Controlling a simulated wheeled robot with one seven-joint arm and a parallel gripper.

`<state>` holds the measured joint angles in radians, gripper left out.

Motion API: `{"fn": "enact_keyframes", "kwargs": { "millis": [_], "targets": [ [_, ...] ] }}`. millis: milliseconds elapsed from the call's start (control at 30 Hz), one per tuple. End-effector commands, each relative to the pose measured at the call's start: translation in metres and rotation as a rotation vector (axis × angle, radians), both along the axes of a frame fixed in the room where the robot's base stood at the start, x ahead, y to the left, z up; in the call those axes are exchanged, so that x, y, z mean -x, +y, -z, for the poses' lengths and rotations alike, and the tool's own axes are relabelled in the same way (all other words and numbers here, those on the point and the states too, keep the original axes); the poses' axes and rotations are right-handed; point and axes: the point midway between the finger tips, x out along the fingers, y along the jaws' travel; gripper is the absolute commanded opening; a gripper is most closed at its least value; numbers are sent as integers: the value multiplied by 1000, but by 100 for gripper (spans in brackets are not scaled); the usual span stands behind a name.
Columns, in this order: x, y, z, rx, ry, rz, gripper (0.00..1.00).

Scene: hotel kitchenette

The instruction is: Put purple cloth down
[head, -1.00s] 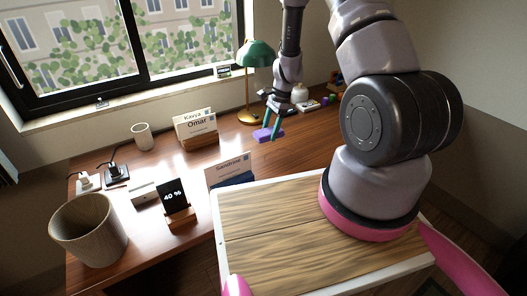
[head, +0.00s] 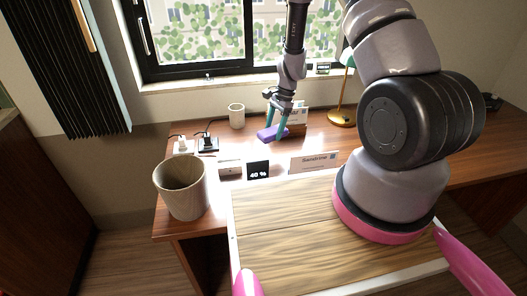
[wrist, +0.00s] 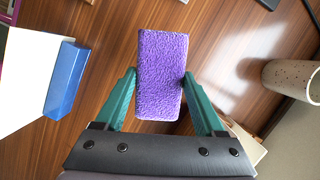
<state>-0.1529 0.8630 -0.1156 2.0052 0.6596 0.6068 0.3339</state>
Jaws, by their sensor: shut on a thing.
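The purple cloth (head: 266,134) is a thick, rectangular, folded-looking pad with a fuzzy surface. My gripper (head: 277,124) is shut on it, with teal fingers on either side, over the back middle of the wooden desk (head: 330,130). In the wrist view the cloth (wrist: 160,60) sits between the two fingers, its long side running up the picture. Wood shows around it. I cannot tell whether its underside touches the desk.
A name card (head: 314,162) marked Sandrine stands in front of the cloth. Another card (head: 299,115) is right behind the gripper. A small cup (head: 236,116), chargers (head: 208,145), a 40 % display (head: 258,170) and a large bin (head: 183,190) are at left. A gold lamp (head: 341,118) stands right.

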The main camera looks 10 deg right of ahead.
Motion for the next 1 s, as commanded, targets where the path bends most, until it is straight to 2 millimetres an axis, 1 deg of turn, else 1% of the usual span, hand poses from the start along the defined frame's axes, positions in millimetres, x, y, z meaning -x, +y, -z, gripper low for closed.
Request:
{"fn": "enact_keyframes", "kwargs": {
  "millis": [33,133,200,367,600,967,1000],
  "targets": [
    [1,-1,12,0,5,3,1],
    [1,0,30,0,3,1,1],
    [0,0,38,0,2,2,1],
    [0,0,49,-1,1,2,1],
    [0,0,80,0,2,3,1],
    [0,0,84,-1,1,1,1],
    [0,0,84,0,-1,1,83]
  ]
}}
